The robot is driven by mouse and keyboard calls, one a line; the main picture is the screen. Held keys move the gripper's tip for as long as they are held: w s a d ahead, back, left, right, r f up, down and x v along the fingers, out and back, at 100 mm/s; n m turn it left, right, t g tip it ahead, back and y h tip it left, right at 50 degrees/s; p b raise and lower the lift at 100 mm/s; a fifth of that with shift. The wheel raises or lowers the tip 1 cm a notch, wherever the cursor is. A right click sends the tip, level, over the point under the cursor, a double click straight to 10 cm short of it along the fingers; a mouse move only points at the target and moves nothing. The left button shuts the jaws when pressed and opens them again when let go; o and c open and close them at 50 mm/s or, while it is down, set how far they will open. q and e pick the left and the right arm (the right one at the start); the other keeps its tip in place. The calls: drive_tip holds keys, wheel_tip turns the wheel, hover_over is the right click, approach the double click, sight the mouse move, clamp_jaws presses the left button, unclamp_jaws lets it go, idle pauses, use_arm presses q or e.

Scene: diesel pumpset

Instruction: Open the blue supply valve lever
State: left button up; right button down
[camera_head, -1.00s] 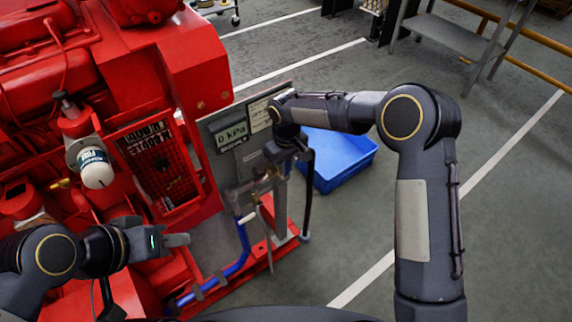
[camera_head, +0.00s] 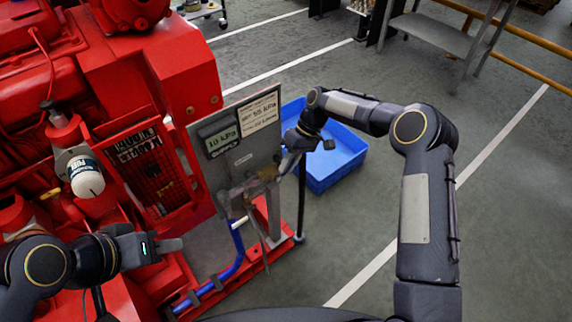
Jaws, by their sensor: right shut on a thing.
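The valve body (camera_head: 262,174), brass and grey, sits below the gauge panel, above a blue hose (camera_head: 236,258). My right gripper (camera_head: 284,166) is at the right side of this valve, shut on its lever. The fingers and wrist hide most of the lever, so its colour and exact angle cannot be made out. The display (camera_head: 221,139) on the panel reads 10 kPa. My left gripper (camera_head: 172,245) is in front of the red pumpset at lower left, apart from the valve; its finger gap cannot be made out.
The red pumpset (camera_head: 183,62) fills the left side. A printed label plate (camera_head: 259,113) is on the grey panel. A blue crate (camera_head: 345,165) stands on the floor behind my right wrist. A grey bench (camera_head: 440,35) is at the back right. The floor at right is open.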

drive_tip(key=shift+w+d, duration=0.1)
drive_tip(key=shift+d, duration=0.05)
idle(0.4)
drive_tip(key=c, duration=1.3)
unclamp_jaws()
drive_tip(key=shift+f, duration=0.1)
drive_tip(key=shift+b+v, duration=0.3)
drive_tip(key=shift+v, duration=3.6)
drive_tip(key=shift+w+d, duration=0.1)
